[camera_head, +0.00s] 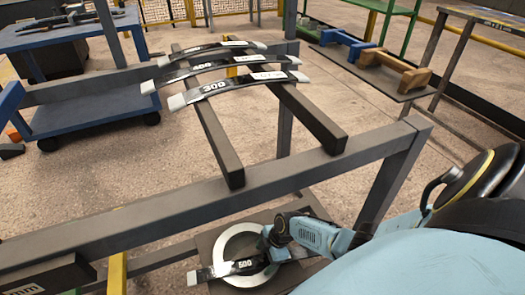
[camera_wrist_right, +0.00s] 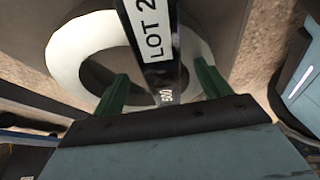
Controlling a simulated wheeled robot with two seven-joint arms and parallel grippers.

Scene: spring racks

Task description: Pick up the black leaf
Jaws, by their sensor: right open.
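A black leaf (camera_head: 240,267) marked 500, with pale ends, lies across a white ring on a dark board, low in the head view. In the right wrist view the leaf (camera_wrist_right: 155,70) shows a white "LOT 2" label and runs between two green fingers. My right gripper (camera_head: 272,245) is over the leaf near its right part. It is open, with one finger (camera_wrist_right: 115,92) to each side of the leaf and gaps visible. Part of the leaf is hidden by the gripper. My left gripper is not in view.
Several similar black leaves (camera_head: 230,84) lie across two dark bars of the grey rack (camera_head: 170,200). The rack's front beam runs close behind the ring (camera_head: 240,238). A blue cart (camera_head: 80,115) stands at the left. Wooden and blue blocks (camera_head: 395,70) sit at the back right.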

